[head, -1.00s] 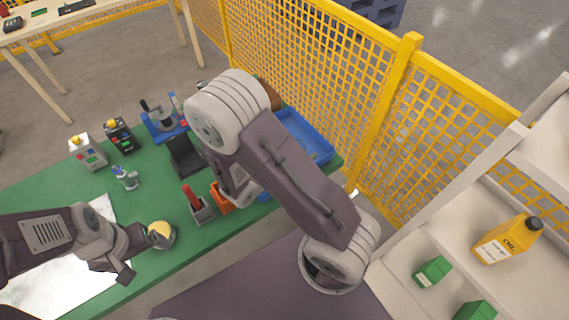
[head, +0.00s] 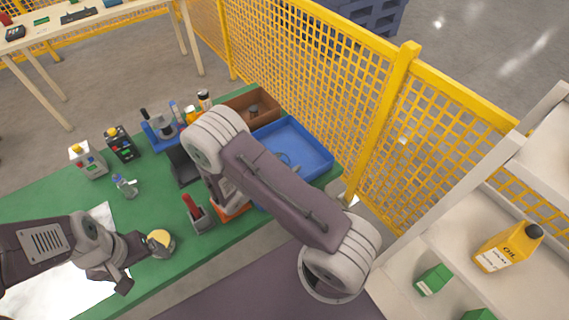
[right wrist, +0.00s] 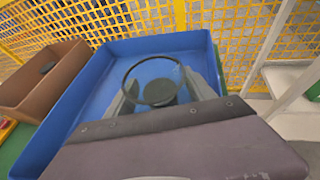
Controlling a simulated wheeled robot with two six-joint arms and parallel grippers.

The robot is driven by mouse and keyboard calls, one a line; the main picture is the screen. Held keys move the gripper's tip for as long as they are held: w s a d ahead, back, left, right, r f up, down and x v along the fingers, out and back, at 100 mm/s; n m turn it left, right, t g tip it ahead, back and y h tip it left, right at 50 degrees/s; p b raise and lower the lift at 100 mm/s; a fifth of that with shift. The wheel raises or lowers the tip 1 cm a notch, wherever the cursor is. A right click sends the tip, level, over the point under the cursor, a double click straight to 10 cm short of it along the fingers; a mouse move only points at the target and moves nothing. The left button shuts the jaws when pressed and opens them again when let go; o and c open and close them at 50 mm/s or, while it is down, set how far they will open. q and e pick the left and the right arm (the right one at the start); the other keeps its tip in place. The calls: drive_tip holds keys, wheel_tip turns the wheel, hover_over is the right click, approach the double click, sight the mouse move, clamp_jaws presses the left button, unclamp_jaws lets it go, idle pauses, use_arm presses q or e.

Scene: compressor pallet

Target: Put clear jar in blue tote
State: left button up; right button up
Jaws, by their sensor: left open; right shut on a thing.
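The clear jar (right wrist: 132,75) shows in the right wrist view as a see-through round rim with a dark disc inside it. My right gripper (right wrist: 163,92) is shut on the jar, a finger on each side. The jar is seen against the inside of the blue tote (right wrist: 62,108); I cannot tell whether it touches the floor. In the head view the tote (head: 315,160) is partly hidden by my right arm, and a faint curve of the jar (head: 286,158) shows there. My left gripper (head: 134,263) is open over the table's near edge, beside a yellow-topped round container (head: 160,241).
A brown bin (head: 252,100) stands just behind the tote. A yellow mesh fence (head: 300,65) runs behind the green table (head: 150,205). A red-handled item in a grey holder (head: 197,213) and an orange tray (head: 232,210) stand left of the tote. White shelves (head: 450,225) are at right.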

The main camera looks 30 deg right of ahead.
drive_tip(key=shift+f, duration=0.2)
drive_tip(key=o, duration=1.5)
drive_tip(key=shift+r, duration=0.15)
drive_tip(key=shift+a+r, duration=0.1)
drive_tip(key=shift+r, duration=0.05)
drive_tip(key=v, duration=1.1)
drive_tip(key=shift+s+a+r, duration=0.15)
drive_tip(key=shift+s+a, duration=0.05)
drive_tip(key=shift+a, duration=0.15)
